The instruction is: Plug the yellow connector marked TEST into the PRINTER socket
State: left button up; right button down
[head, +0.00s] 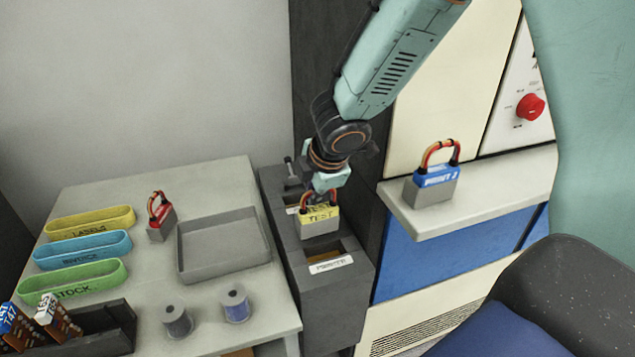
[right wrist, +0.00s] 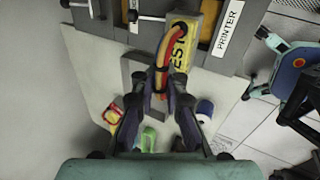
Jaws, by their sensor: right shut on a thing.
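The yellow connector marked TEST (head: 318,222) has a grey body and a red-and-orange cable loop on top. My right gripper (head: 328,188) is shut on that loop and holds the connector roughly upright. The connector also shows in the right wrist view (right wrist: 183,45), ahead of the right gripper (right wrist: 163,88). The PRINTER socket (head: 322,252) is an opening in the top of a dark grey stand, with its white label (head: 330,264) on the near side. The connector is just behind the opening in the head view; its exact height is unclear. It partly hides another label behind it. My left gripper is not in view.
A blue connector (head: 433,184) stands on the pale ledge at right. The table at left holds a red connector (head: 160,217), an empty grey tray (head: 198,277), two spools (head: 235,304) and coloured bands (head: 82,251). A small lever (head: 291,168) rises at the stand's back.

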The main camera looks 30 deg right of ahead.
aim_at(324, 212)
jog(key=shift+s+d+f+m, duration=0.1)
jog(key=shift+s+d+m, duration=0.2)
jog(key=shift+s+d, duration=0.35)
jog(key=shift+d+f, duration=0.15)
jog(key=shift+d, duration=0.05)
jog(key=shift+w+a+f+b, duration=0.1)
jog(key=shift+a+f+b, duration=0.05)
jog(key=shift+f+b, duration=0.4)
jog(key=shift+a+f+b, duration=0.15)
jog(key=shift+f+b, duration=0.35)
jog(key=shift+d+f+b, duration=0.2)
jog(key=shift+f+b, duration=0.85)
jog(key=shift+f, duration=0.15)
jog(key=shift+a, duration=0.15)
